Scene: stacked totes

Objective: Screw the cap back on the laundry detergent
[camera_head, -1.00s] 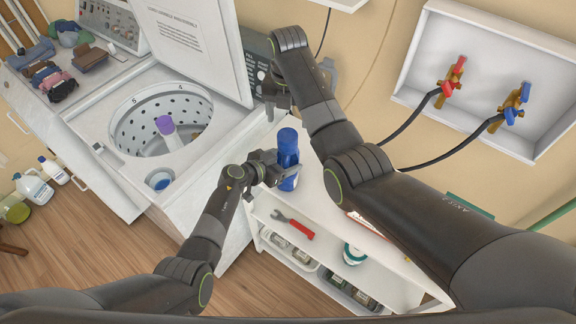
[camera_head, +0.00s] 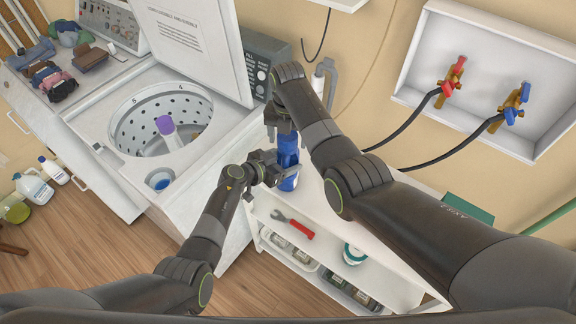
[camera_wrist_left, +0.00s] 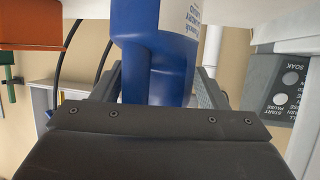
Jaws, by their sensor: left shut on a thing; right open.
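The blue detergent bottle (camera_head: 288,182) stands upright at the left end of the white shelf unit's top. My left gripper (camera_head: 272,168) is shut on it from the left. My right gripper (camera_head: 281,125) is open, pointing down at the bottle's top. It hides most of the top, so I cannot tell whether its fingers surround or touch it. I cannot make out a separate cap.
The open washer (camera_head: 125,125) with its raised lid is at the left. A red-handled wrench (camera_head: 293,228) and small containers are on the shelf unit (camera_head: 330,210). A grey control panel (camera_head: 262,70) is behind my right gripper. Hoses run from the wall taps.

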